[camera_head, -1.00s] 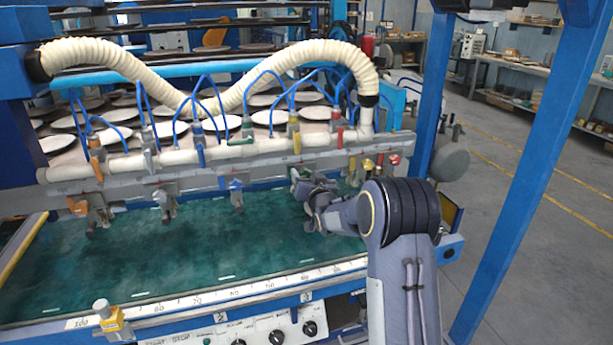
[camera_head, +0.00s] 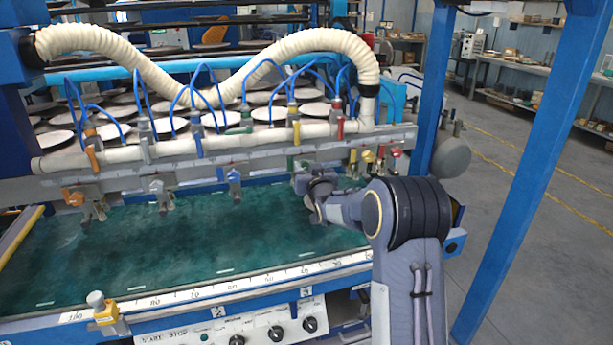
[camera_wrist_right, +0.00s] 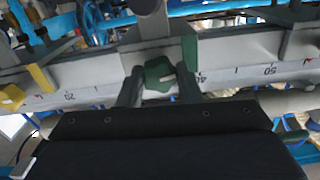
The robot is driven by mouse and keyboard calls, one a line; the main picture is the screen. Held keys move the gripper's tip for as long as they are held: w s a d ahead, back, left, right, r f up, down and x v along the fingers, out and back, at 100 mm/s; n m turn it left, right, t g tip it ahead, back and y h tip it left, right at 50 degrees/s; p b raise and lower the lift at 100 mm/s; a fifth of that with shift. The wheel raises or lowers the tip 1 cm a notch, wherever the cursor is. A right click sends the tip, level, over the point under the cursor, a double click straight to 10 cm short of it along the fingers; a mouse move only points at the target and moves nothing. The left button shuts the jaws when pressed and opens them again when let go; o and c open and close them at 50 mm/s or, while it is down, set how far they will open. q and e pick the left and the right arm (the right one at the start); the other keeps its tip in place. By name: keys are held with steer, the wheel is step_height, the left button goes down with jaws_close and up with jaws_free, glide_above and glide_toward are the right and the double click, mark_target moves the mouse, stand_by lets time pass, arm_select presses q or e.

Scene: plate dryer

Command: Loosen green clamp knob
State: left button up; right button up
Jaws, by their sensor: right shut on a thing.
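The green clamp knob (camera_wrist_right: 159,75) sits in the middle of the right wrist view, in front of the scaled rail. My right gripper (camera_wrist_right: 160,88) has one finger on each side of it and is shut on it. In the head view my right gripper (camera_head: 306,188) is at the rail, right of the blue clamp (camera_head: 234,183); its fingers and the green knob are mostly hidden there by my own wrist. A green valve handle (camera_head: 238,130) shows on the pipe above. My left gripper is not in view.
The rail (camera_head: 130,183) carries several clamps: an orange one (camera_head: 75,195) far left, yellow (camera_head: 368,157) and red (camera_head: 394,152) ones right of my gripper. The green bed (camera_head: 170,245) below is clear. A blue post (camera_head: 535,150) stands at right.

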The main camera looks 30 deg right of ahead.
steer(key=n+b, duration=0.3)
steer(key=b, duration=0.1)
steer(key=n+b, duration=0.8)
steer(key=shift+a+f, duration=0.1)
steer(key=shift+f, duration=0.15)
steer(key=n+b, duration=0.2)
steer(key=shift+n, duration=0.3)
steer(key=n+b, duration=0.1)
steer(key=n, duration=0.1)
steer(key=shift+n+b, duration=0.3)
steer(key=shift+n, duration=0.1)
steer(key=shift+r+n+b, duration=0.1)
steer(key=shift+n+b, duration=0.4)
steer(key=shift+n, duration=0.7)
steer(key=shift+n+b, duration=0.35)
steer(key=shift+n, duration=1.25)
steer(key=o, duration=1)
steer(key=shift+c, duration=0.2)
